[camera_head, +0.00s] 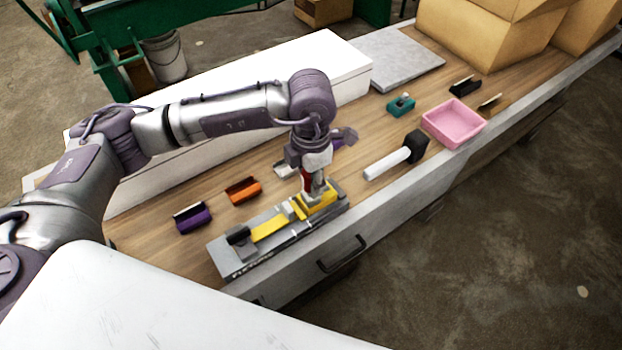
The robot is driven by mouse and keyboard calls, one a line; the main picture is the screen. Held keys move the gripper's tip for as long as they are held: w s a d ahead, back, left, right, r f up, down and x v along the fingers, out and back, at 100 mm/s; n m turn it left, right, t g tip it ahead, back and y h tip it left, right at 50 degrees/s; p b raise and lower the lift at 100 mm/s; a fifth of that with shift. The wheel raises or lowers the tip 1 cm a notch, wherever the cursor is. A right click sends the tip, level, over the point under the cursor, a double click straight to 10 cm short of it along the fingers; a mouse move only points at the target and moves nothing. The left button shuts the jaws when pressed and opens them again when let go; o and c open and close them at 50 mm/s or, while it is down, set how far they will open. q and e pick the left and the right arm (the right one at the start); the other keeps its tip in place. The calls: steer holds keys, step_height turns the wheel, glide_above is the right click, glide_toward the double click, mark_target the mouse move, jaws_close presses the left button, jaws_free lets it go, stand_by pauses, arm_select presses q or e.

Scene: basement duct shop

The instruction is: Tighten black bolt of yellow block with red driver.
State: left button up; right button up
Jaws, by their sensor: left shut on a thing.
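The yellow block (318,205) sits in a grey fixture (234,262) along the front edge of the workbench. A yellow strip (268,228) and a black knob-like part (238,235) lie at the fixture's left end. My left gripper (315,183) points down over the yellow block, shut on the red driver (305,180). Only a little of the red driver shows between the fingers. The driver's tip and the black bolt are hidden or too small to make out, so I cannot tell whether they touch. My right gripper is not in view.
Purple (193,217) and orange (243,190) pieces lie left of the gripper. A mallet with a white handle (388,164), a pink tray (454,123) and a teal part (400,104) lie to the right. A long white box (330,62) stands behind the arm.

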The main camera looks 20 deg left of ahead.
arm_select(q)
steer(key=shift+m+b, duration=1)
steer(key=shift+m, duration=0.1)
steer(key=shift+m+b, duration=0.95)
steer(key=shift+m, duration=0.05)
steer(key=shift+m+b, duration=0.6)
steer(key=shift+b, duration=0.05)
steer(key=shift+m, duration=0.3)
steer(key=shift+m+b, duration=1.4)
steer(key=shift+b, duration=0.15)
steer(key=shift+m, duration=0.3)
